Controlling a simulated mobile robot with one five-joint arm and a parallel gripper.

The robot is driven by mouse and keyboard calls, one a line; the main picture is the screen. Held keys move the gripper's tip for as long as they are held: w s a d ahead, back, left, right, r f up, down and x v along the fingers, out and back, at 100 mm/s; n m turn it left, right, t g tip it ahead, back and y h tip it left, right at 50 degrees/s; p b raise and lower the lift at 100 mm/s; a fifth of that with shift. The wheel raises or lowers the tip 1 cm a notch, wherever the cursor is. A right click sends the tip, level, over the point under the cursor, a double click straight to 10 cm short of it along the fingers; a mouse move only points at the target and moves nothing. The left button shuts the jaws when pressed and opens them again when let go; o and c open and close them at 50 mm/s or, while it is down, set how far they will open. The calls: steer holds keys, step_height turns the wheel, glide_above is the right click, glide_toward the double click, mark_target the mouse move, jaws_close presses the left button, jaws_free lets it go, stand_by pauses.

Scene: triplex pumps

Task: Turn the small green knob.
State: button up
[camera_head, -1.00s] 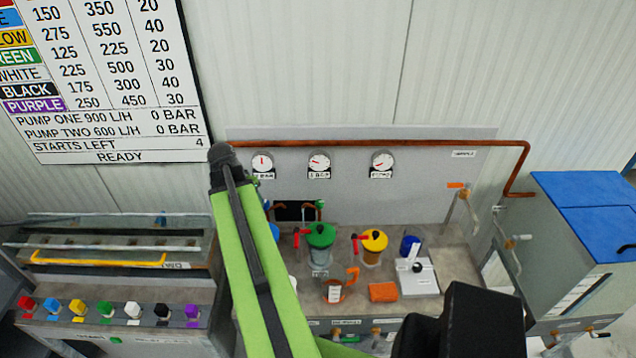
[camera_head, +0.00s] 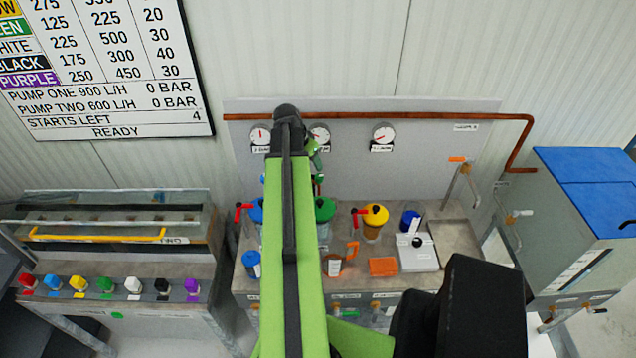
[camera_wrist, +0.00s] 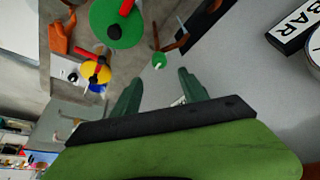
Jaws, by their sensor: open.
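A small green knob (camera_wrist: 158,60) on a brown pipe shows in the wrist view, just beyond my fingertips and between their lines. It also shows small in the head view (camera_head: 319,178), just below my gripper (camera_head: 315,157). In the wrist view my gripper (camera_wrist: 160,77) has its two dark green fingers apart and nothing between them. I see no contact with the knob. A larger green round lid (camera_wrist: 118,20) with a red handle is beyond, at upper left; in the head view my arm partly covers it (camera_head: 325,208).
A yellow lid (camera_head: 375,214) with a red handle stands right of the green one. Gauges (camera_head: 383,134) and a copper pipe (camera_head: 430,116) are on the panel behind. At left, a console (camera_head: 150,270) carries several coloured knobs, one green (camera_head: 105,285). An orange block (camera_head: 383,266) lies on the bench.

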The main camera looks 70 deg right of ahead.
mark_target(319, 176)
steer(key=b+x, duration=0.7)
steer(key=x, duration=0.3)
steer(key=shift+w+f+b, duration=0.1)
steer(key=shift+b, duration=0.3)
